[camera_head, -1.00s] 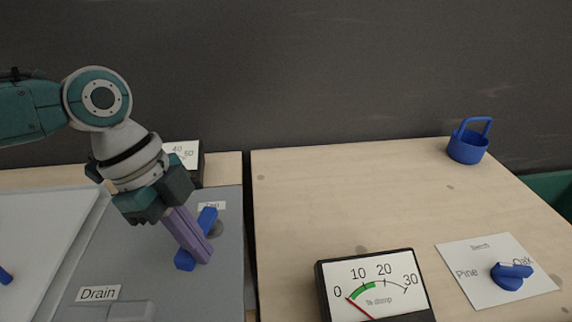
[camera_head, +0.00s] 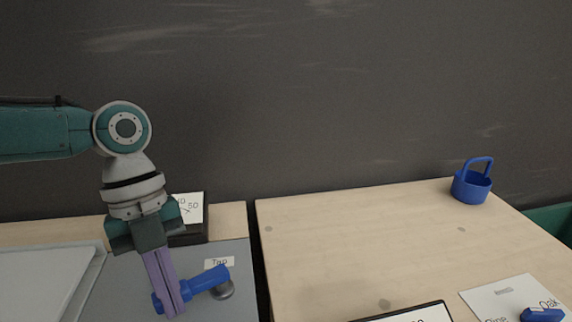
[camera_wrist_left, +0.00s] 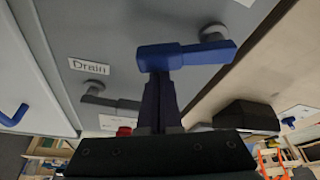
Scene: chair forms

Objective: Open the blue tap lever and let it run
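The blue tap lever (camera_head: 207,279) sits on a round grey pivot (camera_head: 223,291) on the grey panel at left, below the "Tap" label (camera_head: 219,262). It points left and slightly toward me from the pivot. My left gripper (camera_head: 170,297) reaches down with its purple fingers close together at the lever's outer end. They look shut on it, and a bit of blue shows on each side. My right gripper is not in view.
A dial box (camera_head: 190,213) stands behind my left gripper. On the wooden table (camera_head: 340,250) are a blue handled cup (camera_head: 471,186), a dial at the front edge and a card with a blue knob (camera_head: 542,314). A "Drain" label (camera_wrist_left: 89,66) shows in the left wrist view.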

